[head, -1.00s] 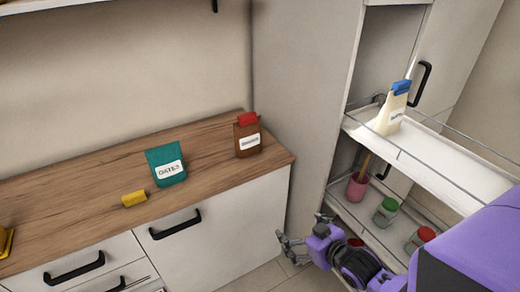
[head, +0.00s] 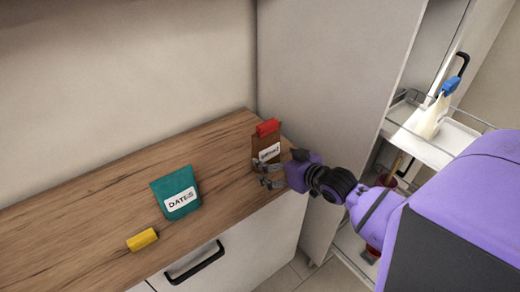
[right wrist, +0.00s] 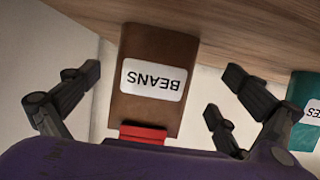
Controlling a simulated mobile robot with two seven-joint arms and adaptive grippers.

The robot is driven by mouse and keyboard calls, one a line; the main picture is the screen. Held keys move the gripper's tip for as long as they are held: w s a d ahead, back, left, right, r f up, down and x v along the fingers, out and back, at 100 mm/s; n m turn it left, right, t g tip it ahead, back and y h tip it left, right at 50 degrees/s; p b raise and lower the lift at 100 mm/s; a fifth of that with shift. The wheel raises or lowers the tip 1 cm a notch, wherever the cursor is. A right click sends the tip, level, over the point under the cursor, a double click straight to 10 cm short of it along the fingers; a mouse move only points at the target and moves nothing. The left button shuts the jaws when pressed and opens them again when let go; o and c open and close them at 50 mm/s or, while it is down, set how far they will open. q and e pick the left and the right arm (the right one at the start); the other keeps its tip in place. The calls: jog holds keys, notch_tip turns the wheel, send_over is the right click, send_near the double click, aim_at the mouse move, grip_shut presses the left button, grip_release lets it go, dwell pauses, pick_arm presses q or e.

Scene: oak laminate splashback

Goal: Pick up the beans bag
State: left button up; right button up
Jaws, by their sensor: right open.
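The beans bag (head: 262,141) is brown with a red clip on top and a white label. It stands upright at the right end of the wooden counter. In the right wrist view the beans bag (right wrist: 150,108) appears upside down, with its label readable as BEANS. My right gripper (head: 264,174) is at the bag's lower front in the head view. In the right wrist view its open fingers (right wrist: 165,80) lie on either side of the bag, with gaps showing. The fingers partly cover the bag in the head view. My left gripper is not in view.
A teal dates bag (head: 176,192) stands to the left on the counter (head: 90,225), near a yellow clip (head: 142,240). A tall cabinet side (head: 325,95) rises just right of the counter.

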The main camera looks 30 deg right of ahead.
aim_at(271, 155)
jog(key=shift+w+f, duration=0.1)
jog(key=shift+w, duration=0.4)
jog(key=x, duration=0.4)
jog(key=shift+w+d+f, duration=0.1)
jog(key=shift+w+d, duration=0.05)
jog(key=shift+w, duration=0.25)
jog(key=c, duration=1.3)
jog(key=shift+c, duration=0.9)
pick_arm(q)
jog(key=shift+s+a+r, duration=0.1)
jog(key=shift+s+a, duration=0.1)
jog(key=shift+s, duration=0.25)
